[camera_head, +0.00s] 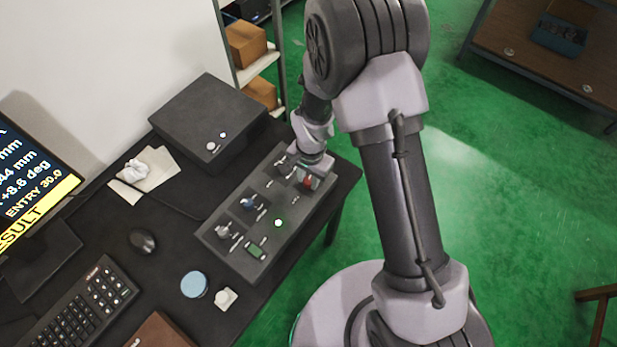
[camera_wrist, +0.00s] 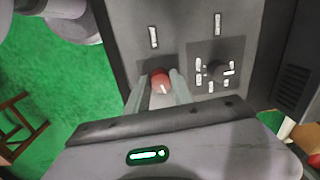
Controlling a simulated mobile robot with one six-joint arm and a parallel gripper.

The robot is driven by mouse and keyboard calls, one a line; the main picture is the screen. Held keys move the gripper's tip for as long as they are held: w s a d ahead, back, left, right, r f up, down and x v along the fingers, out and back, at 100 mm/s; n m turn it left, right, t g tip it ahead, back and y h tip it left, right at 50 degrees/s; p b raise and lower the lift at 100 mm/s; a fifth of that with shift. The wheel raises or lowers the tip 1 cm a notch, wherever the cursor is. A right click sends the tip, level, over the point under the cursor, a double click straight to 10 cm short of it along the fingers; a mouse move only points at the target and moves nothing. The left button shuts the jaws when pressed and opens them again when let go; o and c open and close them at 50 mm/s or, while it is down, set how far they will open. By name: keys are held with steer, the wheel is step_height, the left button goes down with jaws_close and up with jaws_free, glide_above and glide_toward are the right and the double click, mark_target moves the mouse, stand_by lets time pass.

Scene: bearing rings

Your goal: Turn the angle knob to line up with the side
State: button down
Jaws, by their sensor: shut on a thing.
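The control box (camera_head: 262,243) is a dark grey panel on the desk with several knobs and labels. My gripper (camera_head: 308,176) is at its far right end, pointing down at a red knob (camera_head: 306,183). In the wrist view my gripper (camera_wrist: 160,88) has one finger on each side of the red knob (camera_wrist: 159,77) and is shut on it. A short pale mark shows on the knob, near its lower edge in that view. A black knob (camera_wrist: 215,70) with white labels around it sits to the right. Which knob is the angle one cannot be read.
The monitor (camera_head: 35,180) reads "+8.8 deg" and "ENTRY 30.0". A dark box (camera_head: 195,115), mouse (camera_head: 142,240) and keyboard (camera_head: 85,308) stand on the desk.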

steer(key=shift+n+b, duration=0.45)
steer(key=shift+n, duration=2.05)
steer(key=c, duration=1.1)
jaws_free()
steer(key=shift+r, duration=0.1)
step_height(320, 180, up, 17)
steer(key=p, duration=0.5)
steer(key=shift+d+r+p, duration=0.15)
steer(key=shift+d+p, duration=0.25)
